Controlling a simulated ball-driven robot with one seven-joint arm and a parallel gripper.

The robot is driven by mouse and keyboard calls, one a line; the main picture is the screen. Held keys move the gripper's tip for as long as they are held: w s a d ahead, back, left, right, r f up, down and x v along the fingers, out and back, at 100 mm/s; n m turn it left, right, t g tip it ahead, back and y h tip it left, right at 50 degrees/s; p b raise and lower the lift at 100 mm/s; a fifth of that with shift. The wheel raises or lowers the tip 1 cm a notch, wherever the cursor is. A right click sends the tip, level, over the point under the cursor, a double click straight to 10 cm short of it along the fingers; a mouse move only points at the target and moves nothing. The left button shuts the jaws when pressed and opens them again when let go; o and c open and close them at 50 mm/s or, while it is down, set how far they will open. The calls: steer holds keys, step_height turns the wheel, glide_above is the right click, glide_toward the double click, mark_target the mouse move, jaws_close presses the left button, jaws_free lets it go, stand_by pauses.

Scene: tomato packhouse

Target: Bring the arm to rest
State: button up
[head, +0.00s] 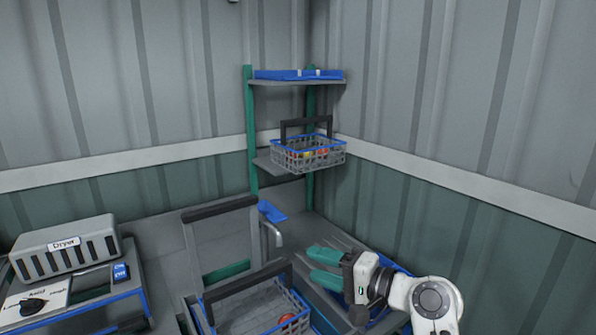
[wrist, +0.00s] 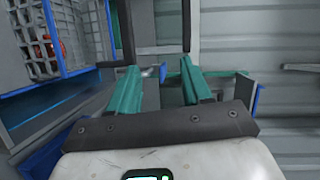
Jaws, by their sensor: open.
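My gripper (head: 322,267) is in the lower right of the head view, at the end of my white arm. Its two green fingers are apart and nothing is between them. In the wrist view the open fingers (wrist: 163,82) point away over grey surfaces, with a dark bar beyond their tips. A grey basket (head: 252,308) with a blue rim and dark handle is left of the gripper in the head view, apart from it. A red tomato (head: 287,319) lies in it.
A rack in the corner has a shelf (head: 300,82) with blue items on top. A second basket (head: 308,160) holding red and yellow produce sits on its lower shelf. A box labelled Dryer (head: 66,247) stands at the left. The corrugated wall (head: 470,180) is close on the right.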

steer(key=s+d+f+n+g+h, duration=0.15)
steer(key=s+d+f+h, duration=0.35)
steer(key=s+f, duration=0.55)
steer(key=s+d+f+n+g+h, duration=0.1)
steer(key=s+d+f+g+h, duration=0.15)
steer(key=s+d+f, duration=0.75)
steer(key=s+d+f+n+g+h, duration=0.1)
steer(key=s+d+f+g+h, duration=0.1)
steer(key=s, duration=0.9)
steer(key=s+d+f+n+g+h, duration=0.2)
steer(key=s+d+f+h, duration=0.2)
steer(key=s+f, duration=0.3)
steer(key=s+d, duration=0.1)
steer(key=s, duration=0.3)
steer(key=shift+d+g, duration=0.2)
steer(key=shift+g, duration=0.1)
steer(key=shift+s+h, duration=0.1)
steer(key=shift+h, duration=0.15)
